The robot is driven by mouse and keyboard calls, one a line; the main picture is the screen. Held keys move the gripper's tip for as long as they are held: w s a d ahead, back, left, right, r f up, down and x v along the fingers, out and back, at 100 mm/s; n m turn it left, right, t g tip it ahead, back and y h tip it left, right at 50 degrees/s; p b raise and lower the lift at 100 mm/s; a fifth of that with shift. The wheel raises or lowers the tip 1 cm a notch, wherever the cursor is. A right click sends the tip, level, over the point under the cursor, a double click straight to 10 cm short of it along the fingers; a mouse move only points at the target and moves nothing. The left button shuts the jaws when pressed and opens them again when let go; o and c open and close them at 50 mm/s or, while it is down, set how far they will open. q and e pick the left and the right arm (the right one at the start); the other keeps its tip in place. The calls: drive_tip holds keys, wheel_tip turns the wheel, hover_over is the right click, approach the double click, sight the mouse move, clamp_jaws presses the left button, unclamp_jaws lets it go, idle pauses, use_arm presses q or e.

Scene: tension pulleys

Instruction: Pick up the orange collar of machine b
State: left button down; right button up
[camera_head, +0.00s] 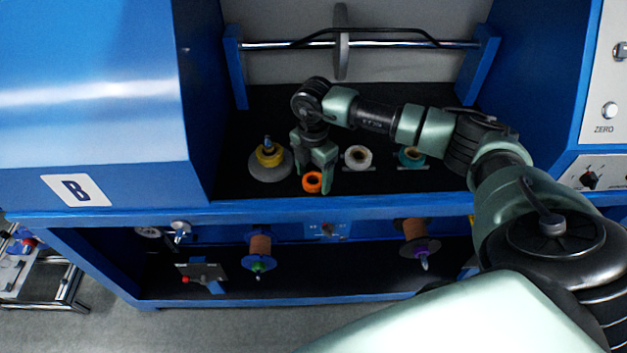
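The orange collar (312,182) is a small ring with a dark hole, on the black shelf of the blue machine marked B (76,190). My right gripper (314,172) reaches in from the right and points down over the collar. Its two green fingers are spread apart, one to the left of the collar and one to the right. I cannot tell whether either finger touches the collar. My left gripper is not in view.
On the same shelf (236,120), a yellow collar sits on a grey disc (268,168) to the left. A white collar (358,157) and a teal collar (411,157) stand to the right. Copper spools (260,247) hang below the shelf edge. A steel bar (400,43) crosses behind.

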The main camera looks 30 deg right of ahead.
drive_tip(key=c, duration=1.1)
drive_tip(key=shift+r, duration=0.15)
wheel_tip(320, 180, up, 20)
drive_tip(key=b, duration=0.3)
